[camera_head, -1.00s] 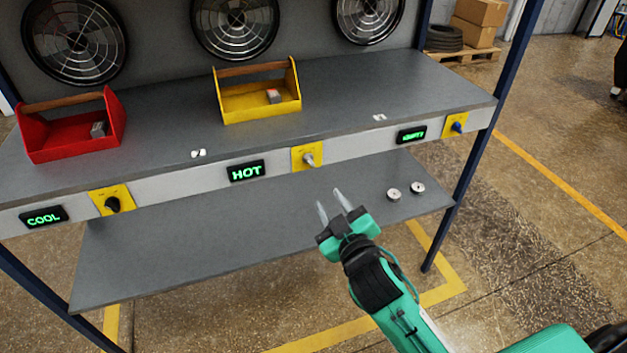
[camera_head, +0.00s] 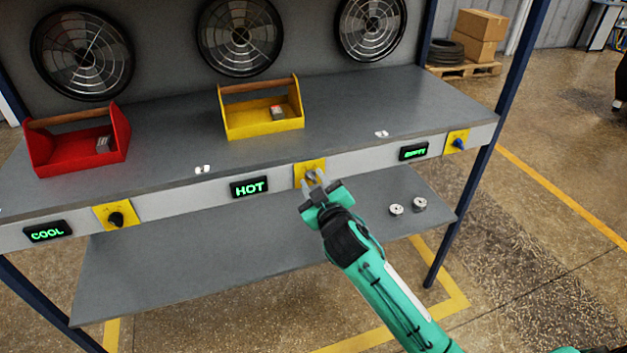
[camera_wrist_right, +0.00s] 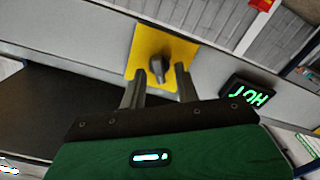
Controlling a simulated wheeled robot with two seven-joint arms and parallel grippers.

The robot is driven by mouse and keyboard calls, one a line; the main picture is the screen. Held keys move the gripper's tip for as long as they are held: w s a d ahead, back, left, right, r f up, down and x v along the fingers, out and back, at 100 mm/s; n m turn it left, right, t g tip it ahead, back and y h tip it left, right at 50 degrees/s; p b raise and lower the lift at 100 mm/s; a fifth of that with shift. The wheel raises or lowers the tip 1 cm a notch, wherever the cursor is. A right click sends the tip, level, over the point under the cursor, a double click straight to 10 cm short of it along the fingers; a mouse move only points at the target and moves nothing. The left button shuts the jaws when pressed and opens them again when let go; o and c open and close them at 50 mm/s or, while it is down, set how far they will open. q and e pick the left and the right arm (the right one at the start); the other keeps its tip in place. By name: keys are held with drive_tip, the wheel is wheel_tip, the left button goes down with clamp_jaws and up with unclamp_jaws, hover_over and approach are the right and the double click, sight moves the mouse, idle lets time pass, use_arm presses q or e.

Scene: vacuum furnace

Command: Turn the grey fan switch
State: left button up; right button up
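The grey fan switch (camera_head: 311,175) sits on a yellow plate (camera_head: 302,168) on the bench's front edge, right of the HOT display (camera_head: 249,187). My right gripper (camera_head: 316,180) is right at it, with its fingers pointing at the plate and partly covering the switch. In the right wrist view the grey knob (camera_wrist_right: 160,66) shows between and just beyond the two fingertips of my right gripper (camera_wrist_right: 160,78). The fingers are apart, with a gap between them. I cannot tell whether they touch the knob. My left gripper is not in view.
A black switch (camera_head: 116,219) is at the left and a blue switch (camera_head: 458,143) at the right of the same edge. A red toolbox (camera_head: 80,160) and a yellow toolbox (camera_head: 262,128) stand on the bench top. Several fans hang behind.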

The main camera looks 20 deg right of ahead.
drive_tip(key=shift+w, duration=0.4)
drive_tip(key=shift+c, duration=0.2)
drive_tip(key=c, duration=0.6)
